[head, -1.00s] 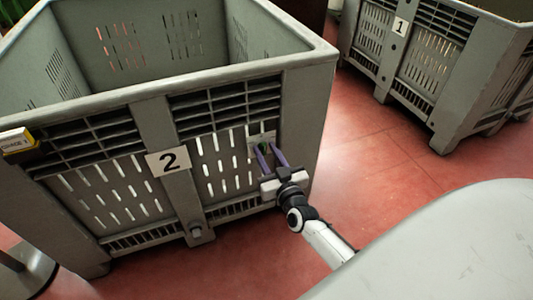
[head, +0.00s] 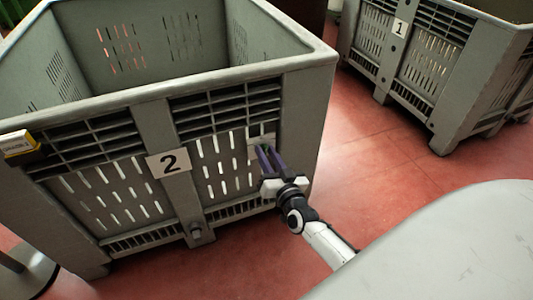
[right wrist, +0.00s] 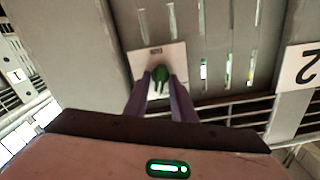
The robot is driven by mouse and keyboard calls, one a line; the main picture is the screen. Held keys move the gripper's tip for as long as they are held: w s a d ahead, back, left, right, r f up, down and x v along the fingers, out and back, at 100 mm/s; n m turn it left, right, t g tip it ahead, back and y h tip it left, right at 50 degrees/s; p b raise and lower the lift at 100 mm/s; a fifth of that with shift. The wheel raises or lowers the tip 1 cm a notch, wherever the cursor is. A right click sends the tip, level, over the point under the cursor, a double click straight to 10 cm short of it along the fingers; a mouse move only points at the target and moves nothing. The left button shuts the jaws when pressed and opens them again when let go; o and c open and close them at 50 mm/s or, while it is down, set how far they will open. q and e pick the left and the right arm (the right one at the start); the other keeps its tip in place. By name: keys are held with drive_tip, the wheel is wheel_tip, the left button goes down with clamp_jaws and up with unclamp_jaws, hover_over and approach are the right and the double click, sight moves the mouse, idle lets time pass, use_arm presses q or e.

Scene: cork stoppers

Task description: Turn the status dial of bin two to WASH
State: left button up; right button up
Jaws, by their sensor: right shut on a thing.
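Bin two is a grey slatted crate (head: 155,115) with a white "2" label (head: 169,162) on its front. Its status dial is a green knob (right wrist: 160,74) on a pale plate (right wrist: 139,62), seen in the right wrist view. The plate also shows in the head view (head: 256,140) at the bin's front right. My right gripper (head: 265,150), with purple fingers, is shut on the knob, one finger on each side (right wrist: 161,84). The plate's writing is too small to read. The knob is hidden behind the fingers in the head view. My left gripper is not in view.
Bin one, another grey crate (head: 440,75) with a "1" label (head: 400,27), stands at the upper right. Red floor (head: 365,165) lies open between the bins. A small yellow and white block (head: 17,143) sits at bin two's left front.

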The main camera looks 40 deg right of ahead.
drive_tip(key=shift+m, duration=0.9)
drive_tip(key=m, duration=0.3)
drive_tip(key=shift+d+f+m, duration=0.1)
drive_tip(key=shift+f+m, duration=0.05)
drive_tip(key=shift+m, duration=1.55)
drive_tip(key=shift+b, duration=0.3)
drive_tip(key=o, duration=0.7)
drive_tip(key=shift+o, duration=0.2)
